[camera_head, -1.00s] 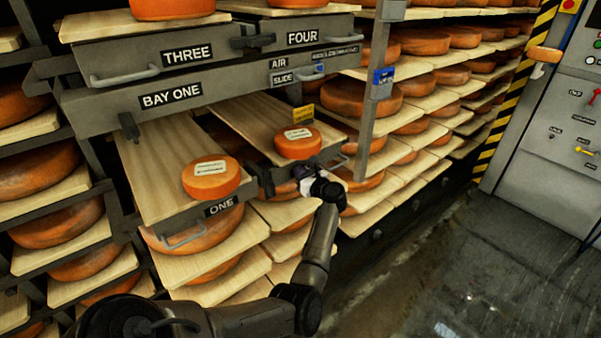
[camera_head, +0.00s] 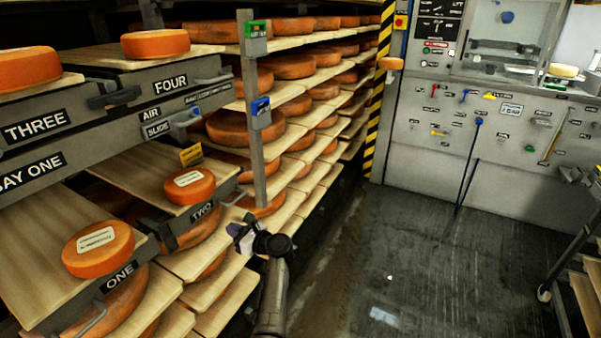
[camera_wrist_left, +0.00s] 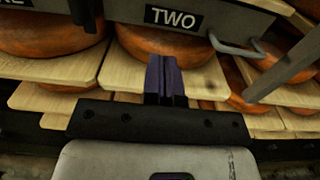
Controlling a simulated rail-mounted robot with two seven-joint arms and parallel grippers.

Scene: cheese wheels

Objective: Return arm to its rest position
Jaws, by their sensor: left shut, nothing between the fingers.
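My left gripper (camera_head: 240,235) is at the lower middle of the head view, in front of the cheese rack and below the drawer labelled TWO (camera_head: 203,211). In the left wrist view its two dark fingers (camera_wrist_left: 166,78) are together with nothing between them. They point toward the boards and cheese wheels under that drawer and look apart from the drawer's handle (camera_wrist_left: 237,47). My left arm (camera_head: 273,295) comes up from the bottom edge. My right gripper is not in view.
A small labelled cheese (camera_head: 190,186) lies on drawer TWO's board, another (camera_head: 98,249) on drawer ONE's. Drawers THREE and FOUR (camera_head: 171,82) are above. A grey post (camera_head: 257,150) stands close beyond my gripper. The floor (camera_head: 400,260) to the right is clear up to a grey tool wall (camera_head: 480,150).

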